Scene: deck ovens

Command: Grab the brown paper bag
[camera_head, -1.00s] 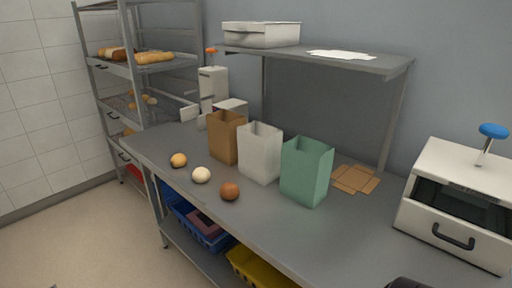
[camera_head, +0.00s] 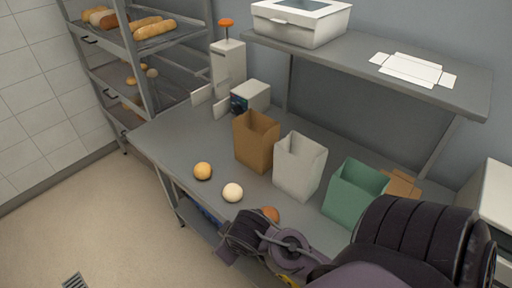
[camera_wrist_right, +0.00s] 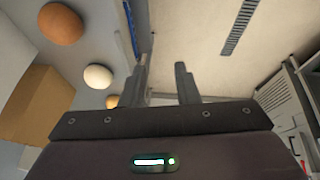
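The brown paper bag (camera_head: 256,142) stands upright and open-topped on the grey worktable, left of a white bag (camera_head: 299,166) and a green bag (camera_head: 354,191). A tan-brown block at the left edge of the right wrist view looks like the brown bag (camera_wrist_right: 30,102), partly cut off. My right gripper (camera_head: 236,244) is at the table's front edge, low in the head view, apart from the bag. Its fingers show spread and empty in the right wrist view (camera_wrist_right: 161,85). My left gripper is not in view.
A yellow-orange ball (camera_head: 203,171), a white ball (camera_head: 232,192) and a partly hidden brown ball (camera_head: 270,215) lie in front of the bags. A shelf (camera_head: 440,75) overhangs the back. A rack (camera_head: 148,100) stands left. Floor is clear at lower left.

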